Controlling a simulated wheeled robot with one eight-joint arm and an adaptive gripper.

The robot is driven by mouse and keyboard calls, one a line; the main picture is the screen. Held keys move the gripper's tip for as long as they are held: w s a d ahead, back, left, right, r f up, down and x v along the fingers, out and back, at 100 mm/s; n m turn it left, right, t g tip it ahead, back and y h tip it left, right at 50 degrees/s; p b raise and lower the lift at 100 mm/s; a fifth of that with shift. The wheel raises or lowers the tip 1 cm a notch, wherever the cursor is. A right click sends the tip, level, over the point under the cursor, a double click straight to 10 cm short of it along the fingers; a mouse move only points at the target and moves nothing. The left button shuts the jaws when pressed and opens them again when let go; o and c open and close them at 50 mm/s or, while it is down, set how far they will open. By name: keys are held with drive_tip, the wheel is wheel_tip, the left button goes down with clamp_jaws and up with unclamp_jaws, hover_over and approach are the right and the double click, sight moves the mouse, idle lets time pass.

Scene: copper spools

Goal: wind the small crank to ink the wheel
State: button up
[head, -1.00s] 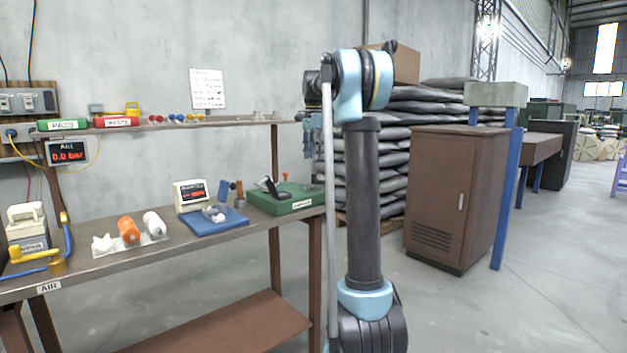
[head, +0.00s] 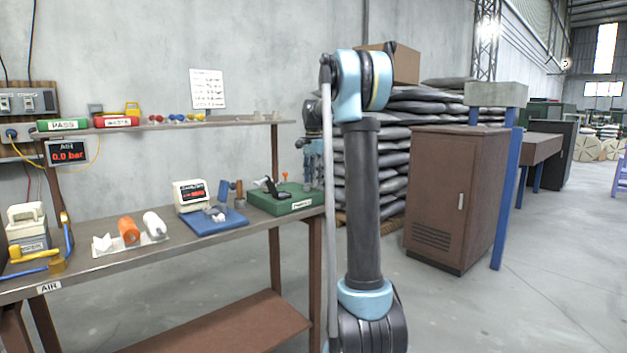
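A green box-shaped device (head: 283,203) with a white label stands at the right end of the workbench. A black angled part (head: 270,187) sits on its top. A small orange-topped upright part (head: 284,178) stands near its back edge; it may be the crank, but it is too small to tell. I cannot make out an ink wheel. My gripper (head: 313,182) points down just right of the device's back right corner, partly behind my arm. Its fingers are too small and overlapped to show whether they are open.
A blue tray (head: 205,226) and a white display unit (head: 190,195) stand left of the device. A shelf (head: 225,125) runs above the bench. Stacked grey sacks (head: 390,190) stand behind my arm.

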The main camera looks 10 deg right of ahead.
clamp_jaws()
drive_tip(key=shift+w+n, duration=0.1)
drive_tip(key=shift+n, duration=0.2)
drive_tip(key=n, duration=0.2)
drive_tip(key=w+n, duration=0.1)
drive_tip(key=a+n, duration=0.1)
drive_tip(key=n, duration=0.1)
drive_tip(key=shift+w+n, duration=0.15)
drive_tip(key=shift+n, duration=0.15)
drive_tip(key=n, duration=0.1)
drive_tip(key=a+n, duration=0.1)
drive_tip(key=n, duration=0.3)
drive_tip(key=shift+w+a, duration=0.15)
drive_tip(key=shift+w, duration=0.25)
drive_tip(key=n, duration=0.2)
drive_tip(key=a+n, duration=0.1)
drive_tip(key=n, duration=0.3)
drive_tip(key=shift+a+n, duration=0.4)
drive_tip(key=n, duration=0.2)
drive_tip(key=a+n, duration=0.1)
drive_tip(key=shift+s, duration=0.3)
drive_tip(key=shift+s+a+n, duration=0.15)
drive_tip(key=shift+n, duration=0.75)
drive_tip(key=shift+s+a+n, duration=0.1)
drive_tip(key=shift+s+n, duration=0.05)
drive_tip(key=shift+n, duration=0.75)
